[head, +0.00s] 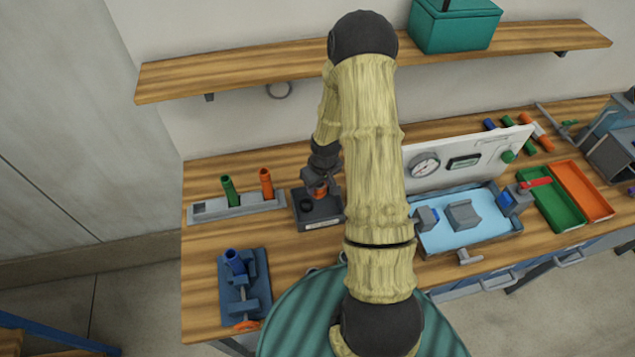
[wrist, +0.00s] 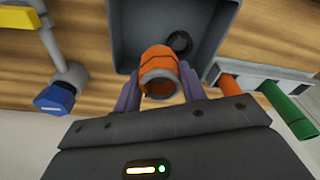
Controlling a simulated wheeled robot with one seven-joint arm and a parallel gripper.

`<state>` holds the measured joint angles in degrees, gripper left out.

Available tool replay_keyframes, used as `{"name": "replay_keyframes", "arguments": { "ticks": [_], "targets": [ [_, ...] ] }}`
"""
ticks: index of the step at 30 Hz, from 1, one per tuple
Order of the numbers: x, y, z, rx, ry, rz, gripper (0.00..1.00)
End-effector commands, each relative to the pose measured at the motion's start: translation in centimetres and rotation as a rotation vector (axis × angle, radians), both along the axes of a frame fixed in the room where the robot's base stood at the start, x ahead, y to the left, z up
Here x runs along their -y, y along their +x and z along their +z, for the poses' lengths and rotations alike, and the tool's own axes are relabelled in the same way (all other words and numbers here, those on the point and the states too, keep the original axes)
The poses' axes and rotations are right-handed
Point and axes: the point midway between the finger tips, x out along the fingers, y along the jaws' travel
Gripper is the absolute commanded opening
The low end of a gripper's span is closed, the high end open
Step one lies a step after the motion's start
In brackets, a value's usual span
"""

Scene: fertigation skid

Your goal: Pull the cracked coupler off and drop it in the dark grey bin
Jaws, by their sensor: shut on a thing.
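The orange coupler (wrist: 160,68) with a grey inner ring is held between the two fingers of my gripper (wrist: 160,85). My gripper is shut on it. Whether the coupler is cracked does not show. In the head view my gripper (head: 319,182) hangs over the dark grey bin (head: 318,224), with a bit of orange showing beneath it. The bin also fills the upper middle of the wrist view (wrist: 127,22). A small dark round thing (wrist: 180,42) shows inside the bin, beside the coupler. The coupler's height above the bin floor is hard to tell.
A grey rack (head: 209,209) with green and orange pipes stands left of the bin. A blue vice (head: 257,275) holding a blue piece is at front left. A light blue tray (head: 440,240) and gauge panel (head: 415,185) stand to the right. A shelf (head: 250,65) runs above.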

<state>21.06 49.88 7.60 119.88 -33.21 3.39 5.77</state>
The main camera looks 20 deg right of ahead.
Motion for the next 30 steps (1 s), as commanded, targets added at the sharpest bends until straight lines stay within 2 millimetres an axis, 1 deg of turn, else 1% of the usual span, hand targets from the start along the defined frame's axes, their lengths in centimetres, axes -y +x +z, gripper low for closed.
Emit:
{"name": "replay_keyframes", "arguments": {
  "ticks": [1,6,17,18,20,21,22,30],
  "targets": [
    [-0.1,0.0,-1.2,0.000,0.000,0.002,0.04],
    [-0.4,0.1,-2.5,0.000,0.000,0.010,0.04],
    [-0.4,0.1,-2.6,0.000,0.000,0.010,0.04],
    [-0.4,0.1,-2.6,0.000,0.000,0.009,0.45],
    [-0.3,0.1,-2.6,0.000,0.000,0.007,0.56],
    [-0.2,0.1,-2.6,0.000,0.000,0.006,0.64],
    [-0.2,0.0,-2.6,0.000,0.000,0.006,0.66],
    [-0.2,0.0,-2.6,0.000,0.000,0.005,0.66]
  ]
}}
